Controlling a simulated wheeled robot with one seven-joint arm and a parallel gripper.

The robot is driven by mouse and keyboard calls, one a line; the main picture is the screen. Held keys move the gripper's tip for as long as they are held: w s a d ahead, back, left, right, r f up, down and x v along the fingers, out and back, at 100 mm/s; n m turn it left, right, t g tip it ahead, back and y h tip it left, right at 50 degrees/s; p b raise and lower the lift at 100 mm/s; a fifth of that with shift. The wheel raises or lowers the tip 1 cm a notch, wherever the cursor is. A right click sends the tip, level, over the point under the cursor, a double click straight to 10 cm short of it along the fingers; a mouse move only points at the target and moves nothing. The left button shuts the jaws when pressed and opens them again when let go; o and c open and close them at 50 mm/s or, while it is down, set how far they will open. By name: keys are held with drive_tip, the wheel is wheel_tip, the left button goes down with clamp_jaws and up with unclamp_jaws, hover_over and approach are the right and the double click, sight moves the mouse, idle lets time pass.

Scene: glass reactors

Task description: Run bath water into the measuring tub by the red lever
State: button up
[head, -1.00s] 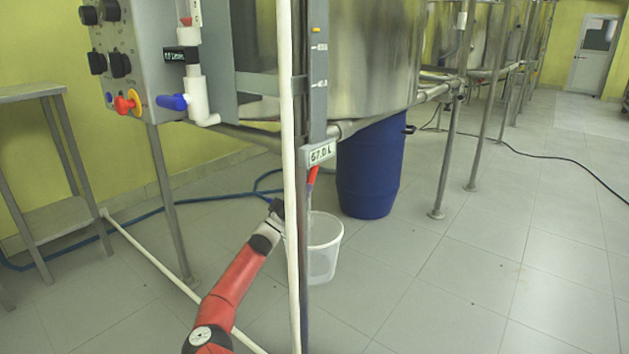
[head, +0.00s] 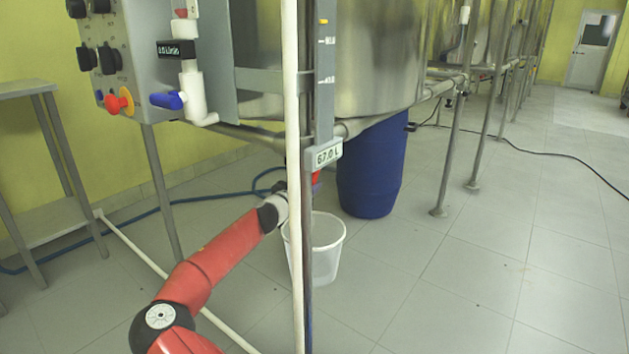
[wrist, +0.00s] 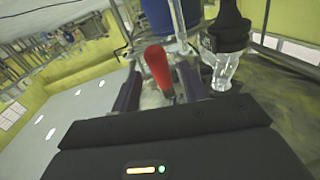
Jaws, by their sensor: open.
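The red lever (wrist: 157,68) stands between the two fingers of my gripper (wrist: 158,80) in the wrist view. The fingers are apart, with a gap on each side of it. In the head view only a bit of the red lever (head: 317,178) shows below the 67.0 L display (head: 328,152). The measuring tub (head: 328,262), a translucent white bucket, stands upright on the floor below it. My gripper is mostly hidden behind the white post in the head view. I cannot tell whether water is running.
The white post (head: 291,120) and the steel reactor (head: 380,60) stand close to my arm. A blue barrel (head: 370,170) is behind the tub. A control box (head: 150,60) hangs at left, with a blue-handled valve (head: 168,101). Floor at right is mostly clear.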

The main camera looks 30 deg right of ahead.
sight(313, 180)
drive_tip(key=shift+x, duration=1.8)
clamp_jaws()
